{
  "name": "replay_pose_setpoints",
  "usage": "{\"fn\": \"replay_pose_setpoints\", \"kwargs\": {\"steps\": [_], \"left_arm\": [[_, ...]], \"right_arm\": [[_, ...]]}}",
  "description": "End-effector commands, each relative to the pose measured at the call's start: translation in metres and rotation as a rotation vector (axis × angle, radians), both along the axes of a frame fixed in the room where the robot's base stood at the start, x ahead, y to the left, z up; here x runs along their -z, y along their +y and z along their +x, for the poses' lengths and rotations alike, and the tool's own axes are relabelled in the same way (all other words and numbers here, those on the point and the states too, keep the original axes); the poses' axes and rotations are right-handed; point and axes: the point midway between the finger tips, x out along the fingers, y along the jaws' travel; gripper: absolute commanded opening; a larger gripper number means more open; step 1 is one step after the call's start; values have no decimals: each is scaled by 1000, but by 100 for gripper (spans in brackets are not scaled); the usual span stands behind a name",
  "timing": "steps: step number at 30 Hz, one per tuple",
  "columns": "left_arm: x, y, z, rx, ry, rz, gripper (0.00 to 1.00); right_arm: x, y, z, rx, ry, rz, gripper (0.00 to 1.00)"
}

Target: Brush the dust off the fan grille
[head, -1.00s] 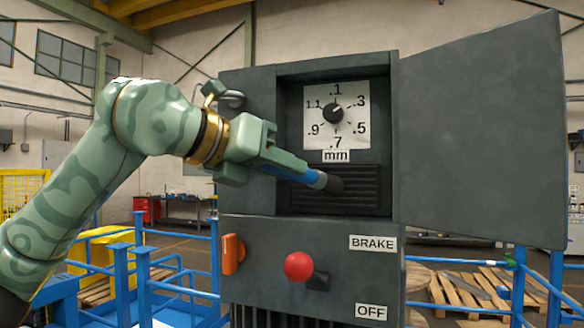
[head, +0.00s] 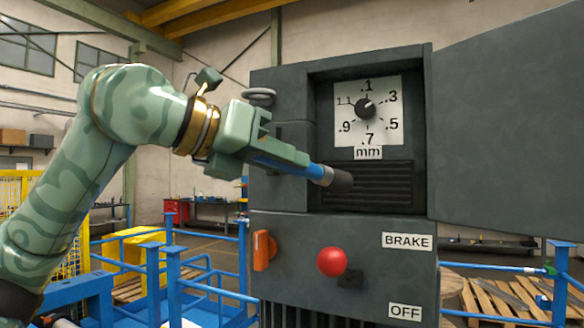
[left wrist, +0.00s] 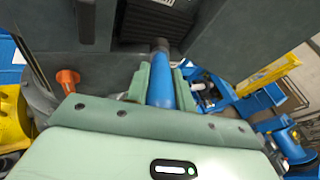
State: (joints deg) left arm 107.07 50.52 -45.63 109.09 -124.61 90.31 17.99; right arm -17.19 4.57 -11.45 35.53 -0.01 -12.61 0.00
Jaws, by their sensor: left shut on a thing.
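The fan grille (head: 385,187) is a dark slatted panel in the open cabinet recess, below the dial. It also shows at the top of the left wrist view (left wrist: 155,20). My left gripper (head: 270,160) is shut on the blue handle of a brush (head: 322,174). The brush points right, its dark bristle end in front of the left part of the grille. I cannot tell whether the bristles touch the slats. In the left wrist view the brush (left wrist: 160,88) sits between the fingers. Dust is too fine to make out. My right gripper is not in view.
The cabinet door (head: 505,125) stands open on the right. Above the grille is a dial (head: 365,108). Below are a red knob (head: 332,262), an orange handle (head: 264,250) and BRAKE and OFF labels. Blue railings (head: 205,262) stand at the lower left.

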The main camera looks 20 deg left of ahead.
Motion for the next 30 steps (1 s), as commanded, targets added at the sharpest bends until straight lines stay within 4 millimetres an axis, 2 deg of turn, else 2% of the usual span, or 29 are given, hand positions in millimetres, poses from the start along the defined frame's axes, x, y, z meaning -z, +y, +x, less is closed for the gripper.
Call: {"fn": "replay_pose_setpoints", "kwargs": {"steps": [5, 16, 25, 30], "left_arm": [[0, 0, -13, 0, -1, 0, 1], [0, 0, -16, 0, -1, 1, 1], [1, 1, -42, 0, 0, 0, 1], [0, 1, -44, 0, 1, 0, 1]], "right_arm": [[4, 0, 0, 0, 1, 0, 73], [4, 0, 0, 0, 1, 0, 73], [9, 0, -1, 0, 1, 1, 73], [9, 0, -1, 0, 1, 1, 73]]}}
